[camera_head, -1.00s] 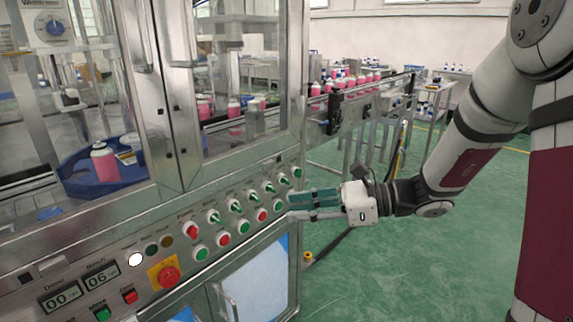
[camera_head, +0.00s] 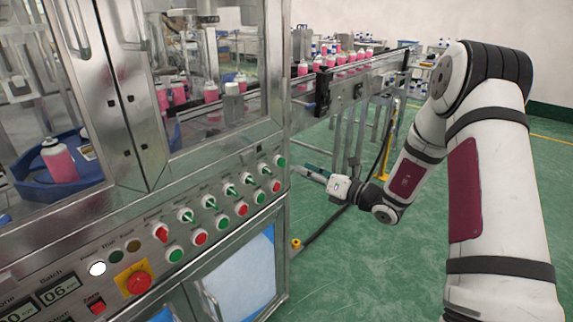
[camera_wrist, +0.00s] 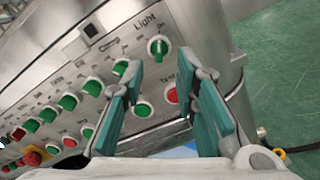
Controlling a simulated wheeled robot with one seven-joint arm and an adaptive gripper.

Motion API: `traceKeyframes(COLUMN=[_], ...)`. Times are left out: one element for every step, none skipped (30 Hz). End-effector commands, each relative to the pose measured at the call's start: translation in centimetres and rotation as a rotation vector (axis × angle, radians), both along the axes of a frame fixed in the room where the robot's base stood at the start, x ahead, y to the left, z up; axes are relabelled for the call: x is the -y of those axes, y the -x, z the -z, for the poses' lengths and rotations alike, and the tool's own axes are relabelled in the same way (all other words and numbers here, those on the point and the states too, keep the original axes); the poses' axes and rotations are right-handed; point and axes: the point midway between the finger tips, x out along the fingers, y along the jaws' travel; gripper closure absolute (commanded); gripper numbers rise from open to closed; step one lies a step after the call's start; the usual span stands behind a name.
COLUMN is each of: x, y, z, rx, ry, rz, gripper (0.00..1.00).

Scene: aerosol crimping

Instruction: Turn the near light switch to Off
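The light switch is a green knob under the printed word "Light" in the wrist view (camera_wrist: 158,47). In the head view it is the rightmost knob of the upper row (camera_head: 280,160). Its grip stands roughly upright in the wrist picture; I cannot read its setting with certainty. My gripper (camera_wrist: 163,82) is open and empty, its two teal fingers apart. The switch shows beyond the fingertips, above the gap between them, and nothing touches it. In the head view my gripper (camera_head: 298,168) is just right of the panel's right end.
Several green and red knobs and buttons line the metal panel, including a red button (camera_wrist: 171,95) close below the light switch. A red emergency button (camera_head: 138,282) sits lower left. A conveyor (camera_head: 365,75) with pink cans extends behind my gripper. Green floor (camera_head: 340,260) is open at right.

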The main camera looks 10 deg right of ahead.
Motion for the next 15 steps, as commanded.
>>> traceKeyframes(x=[-0.8, -1.1, -1.6, -2.0, -2.2, -2.6, -2.9, -3.2, -3.4, -3.6, -3.8, -4.1, -4.2, -4.3, -4.4], y=[-0.9, -1.4, -2.0, -2.4, -2.9, -3.4, -3.8, -4.2, -4.6, -4.9, -5.2, -5.5, -5.6, -5.8, -6.0], z=[0.1, 0.0, 0.0, 0.1, 0.0, 0.0, 0.0, 0.0, 0.0, 0.0, 0.0, 0.0, 0.0, 0.0, 0.0], rx=[0.001, 0.003, 0.002, 0.001, 0.002, 0.003, 0.002, 0.002, 0.003, 0.002, 0.002, 0.002, 0.001, 0.001, 0.0], ry=[0.001, 0.001, 0.001, 0.001, 0.001, 0.0, 0.001, 0.001, 0.002, 0.001, 0.001, 0.001, 0.002, 0.002, 0.001], rz=[-0.004, -0.003, -0.004, -0.004, -0.004, -0.003, -0.004, -0.004, -0.003, -0.002, -0.003, -0.003, -0.002, -0.002, -0.001], gripper=[0.72, 0.72, 0.72, 0.72, 0.72, 0.72, 0.72, 0.72, 0.72, 0.72, 0.72, 0.72, 0.72, 0.72, 0.72])
